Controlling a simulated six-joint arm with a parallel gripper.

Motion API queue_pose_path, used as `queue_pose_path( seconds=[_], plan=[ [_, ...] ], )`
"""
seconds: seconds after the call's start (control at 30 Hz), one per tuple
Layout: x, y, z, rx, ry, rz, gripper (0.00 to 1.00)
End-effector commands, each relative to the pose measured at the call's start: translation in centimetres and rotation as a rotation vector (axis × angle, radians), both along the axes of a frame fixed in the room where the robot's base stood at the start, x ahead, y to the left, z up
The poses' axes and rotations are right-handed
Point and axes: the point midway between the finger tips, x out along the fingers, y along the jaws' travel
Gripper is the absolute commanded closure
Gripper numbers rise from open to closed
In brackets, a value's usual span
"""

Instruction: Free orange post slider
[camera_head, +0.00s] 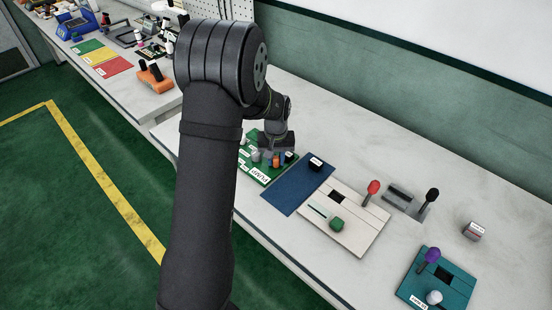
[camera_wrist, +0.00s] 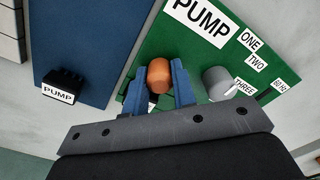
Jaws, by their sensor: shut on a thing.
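An orange post slider (camera_wrist: 158,78) stands on the green board labelled PUMP (camera_wrist: 268,18) in the wrist view. My gripper (camera_wrist: 159,72) has its two blue fingers on either side of the slider, shut on it. The slider's lower part is hidden by the fingers and gripper body. In the head view the orange slider (camera_head: 276,161) shows small below my wrist, on the green board (camera_head: 252,165), partly covered by my arm. A grey cylinder (camera_wrist: 216,80) stands right of the slider, beside the ONE, TWO and THREE labels.
A blue mat (camera_wrist: 85,40) lies left of the green board, with a black block labelled PUMP (camera_wrist: 63,87) on it. A pale board with a red knob (camera_head: 373,187) and a teal board with a purple knob (camera_head: 431,256) are further right. Bare bench (camera_head: 340,115) lies behind.

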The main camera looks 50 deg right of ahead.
Motion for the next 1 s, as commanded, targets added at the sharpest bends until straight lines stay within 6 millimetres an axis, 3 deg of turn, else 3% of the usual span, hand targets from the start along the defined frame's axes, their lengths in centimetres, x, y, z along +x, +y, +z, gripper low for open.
queue_pose_path(
  seconds=[0.13,0.33,0.6,0.63,0.7,1.0],
  plan=[
    [0.0,0.4,0.1,-0.001,-0.001,0.001,1.00],
    [0.0,2.5,0.1,0.000,-0.001,0.002,1.00],
    [0.0,2.8,0.0,0.003,0.000,0.000,1.00],
    [0.0,2.8,0.0,0.004,-0.001,0.000,0.70],
    [0.0,2.7,0.0,0.002,-0.001,0.000,0.56],
    [0.0,2.6,0.1,0.000,-0.001,0.000,0.54]
  ],
)
